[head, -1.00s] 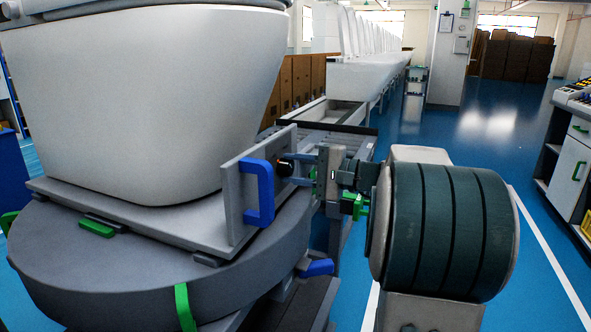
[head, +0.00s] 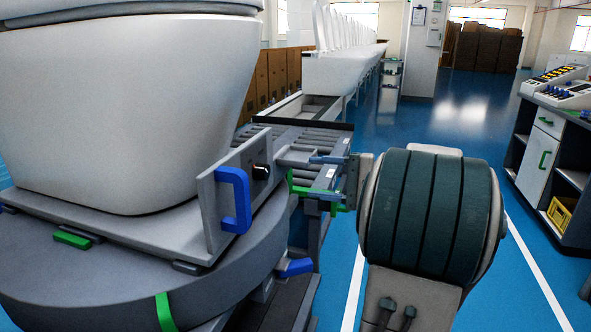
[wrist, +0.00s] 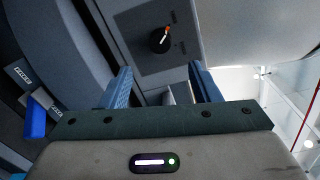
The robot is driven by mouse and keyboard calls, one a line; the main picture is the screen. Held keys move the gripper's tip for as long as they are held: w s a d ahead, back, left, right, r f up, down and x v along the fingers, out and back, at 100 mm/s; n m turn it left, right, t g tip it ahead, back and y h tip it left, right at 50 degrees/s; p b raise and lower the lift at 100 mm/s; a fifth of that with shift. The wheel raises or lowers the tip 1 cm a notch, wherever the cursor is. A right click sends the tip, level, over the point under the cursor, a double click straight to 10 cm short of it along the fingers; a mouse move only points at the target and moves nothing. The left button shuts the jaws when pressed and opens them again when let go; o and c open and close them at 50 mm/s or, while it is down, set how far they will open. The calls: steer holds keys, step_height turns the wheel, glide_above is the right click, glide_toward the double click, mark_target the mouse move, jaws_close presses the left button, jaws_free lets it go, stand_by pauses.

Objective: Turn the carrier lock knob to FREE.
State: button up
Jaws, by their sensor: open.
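The carrier lock knob (head: 261,172) is a small black round knob on the upright grey plate (head: 216,205) of the carrier. In the wrist view the knob (wrist: 159,40) shows a white and orange pointer slanting up and to the right. Small marks beside it are too small to read. My gripper (head: 312,177) is open and empty, to the right of the knob and apart from it. In the wrist view its two blue fingers (wrist: 162,85) are spread wide, with the knob beyond and between them.
A blue handle (head: 236,200) stands out from the plate just left of the knob. A white toilet (head: 130,110) sits on the carrier above the round grey turntable (head: 90,275). A roller conveyor (head: 310,140) runs behind my gripper. Blue floor is open at right.

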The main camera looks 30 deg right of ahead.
steer(key=v, duration=0.2)
steer(key=shift+s+d, duration=0.2)
steer(key=shift+d, duration=0.05)
stand_by(0.4)
